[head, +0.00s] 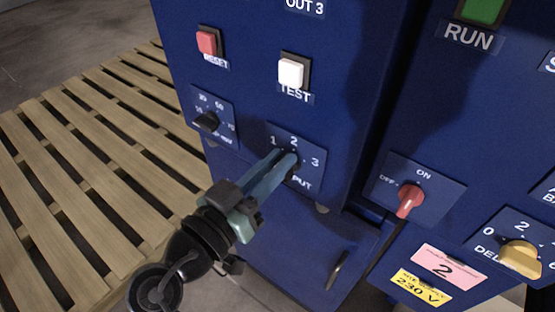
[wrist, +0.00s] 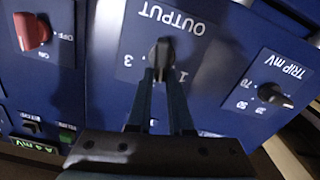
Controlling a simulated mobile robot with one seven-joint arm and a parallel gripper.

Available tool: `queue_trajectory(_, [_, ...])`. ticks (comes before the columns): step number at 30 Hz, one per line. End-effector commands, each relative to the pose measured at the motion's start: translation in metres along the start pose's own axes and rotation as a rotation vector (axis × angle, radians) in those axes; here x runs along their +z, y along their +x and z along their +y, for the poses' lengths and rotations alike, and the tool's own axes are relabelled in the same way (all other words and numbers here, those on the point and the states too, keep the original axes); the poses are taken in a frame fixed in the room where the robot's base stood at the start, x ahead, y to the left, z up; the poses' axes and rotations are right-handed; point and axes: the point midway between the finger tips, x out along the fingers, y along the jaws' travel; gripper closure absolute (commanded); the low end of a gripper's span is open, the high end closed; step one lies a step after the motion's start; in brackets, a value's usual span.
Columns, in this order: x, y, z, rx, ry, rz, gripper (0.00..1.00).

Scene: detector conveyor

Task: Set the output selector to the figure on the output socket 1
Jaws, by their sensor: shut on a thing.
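The output selector is a black knob on a blue plate marked 1, 2 and 3 (head: 312,178). In the wrist view the knob (wrist: 163,52) shows upside down under the word OUTPUT. My gripper (head: 289,160) is shut on the knob, with one finger on each side, and it shows in the wrist view too (wrist: 162,78). The fingers hide much of the knob in the head view, and the 2 in the wrist view, so I cannot tell exactly which figure it points at. I cannot make out a socket labelled output 1.
A red RESET button (head: 207,42), a white TEST button (head: 291,72) and a TRIP mV dial (head: 206,121) are close by. A wooden pallet (head: 75,170) lies left.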

Motion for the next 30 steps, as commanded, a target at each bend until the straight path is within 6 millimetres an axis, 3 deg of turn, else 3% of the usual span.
queue_trajectory(18, [0.007,0.0,-0.011,-0.002,-0.573,-0.013,1.0])
queue_trajectory(30, [0.012,0.0,-0.014,-0.003,-0.794,-0.014,1.0])
